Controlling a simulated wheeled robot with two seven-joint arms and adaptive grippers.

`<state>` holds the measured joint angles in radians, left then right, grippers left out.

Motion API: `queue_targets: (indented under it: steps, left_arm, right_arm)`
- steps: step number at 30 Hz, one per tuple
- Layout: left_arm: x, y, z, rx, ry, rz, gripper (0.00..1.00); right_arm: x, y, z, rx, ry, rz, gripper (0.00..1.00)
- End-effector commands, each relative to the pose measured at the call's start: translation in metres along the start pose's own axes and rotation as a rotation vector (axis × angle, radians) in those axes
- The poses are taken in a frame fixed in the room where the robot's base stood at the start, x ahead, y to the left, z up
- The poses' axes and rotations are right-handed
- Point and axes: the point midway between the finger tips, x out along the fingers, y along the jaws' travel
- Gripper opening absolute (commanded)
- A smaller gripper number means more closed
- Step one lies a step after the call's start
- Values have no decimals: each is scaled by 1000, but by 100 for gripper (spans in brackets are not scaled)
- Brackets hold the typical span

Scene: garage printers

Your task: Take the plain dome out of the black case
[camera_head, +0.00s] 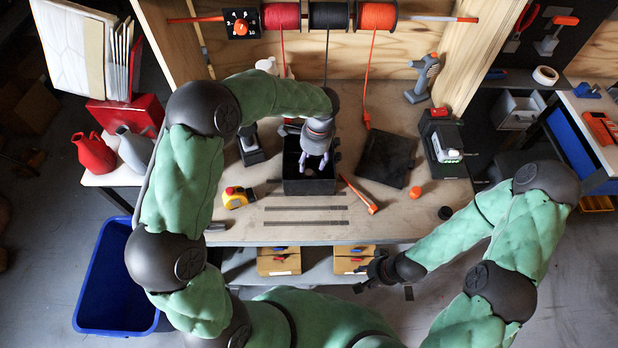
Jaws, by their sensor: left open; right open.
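The black case (309,187) stands open-topped on the middle of the workbench. My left gripper (314,165) points down into its opening, with its two pale fingers spread apart. A small pale shape shows low between the fingers inside the case, but I cannot tell if it is the plain dome or whether the fingers touch it. The gripper and arm hide much of the case's inside. My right gripper (367,280) is open and empty, low in front of the bench's front edge, away from the case.
A dark flat panel (386,158) lies right of the case, with an orange-handled tool (359,195) between. A yellow tape measure (236,197) and thin dark strips (305,208) lie left and in front. A black machine (441,145) stands at right.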

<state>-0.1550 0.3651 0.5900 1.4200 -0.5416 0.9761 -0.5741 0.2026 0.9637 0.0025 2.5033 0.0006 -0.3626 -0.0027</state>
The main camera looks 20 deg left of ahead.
Motion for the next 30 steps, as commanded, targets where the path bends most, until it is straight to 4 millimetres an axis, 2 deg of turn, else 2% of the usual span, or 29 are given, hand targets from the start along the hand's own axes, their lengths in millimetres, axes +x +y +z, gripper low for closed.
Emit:
queue_targets:
  steps: [5, 12, 20, 21, 25, 30]
  left_arm:
    - [15, 2, 0, 0, -2, 2, 55]
    - [48, 3, 0, 0, -1, 2, 55]
    - [51, 2, 0, -1, 0, 0, 55]
    - [51, 2, 0, -1, 0, 0, 49]
    - [51, 2, 0, 0, 0, 0, 12]
    - [51, 3, 0, 0, 0, 0, 11]
  right_arm:
    - [5, 2, 0, 0, 0, 0, 42]
    - [14, 5, 0, 0, 0, 0, 42]
    - [14, 5, 0, 0, 0, 0, 42]
    - [14, 5, 0, 0, 0, 0, 42]
    - [14, 5, 0, 0, 0, 0, 42]
    - [14, 5, 0, 0, 0, 0, 42]
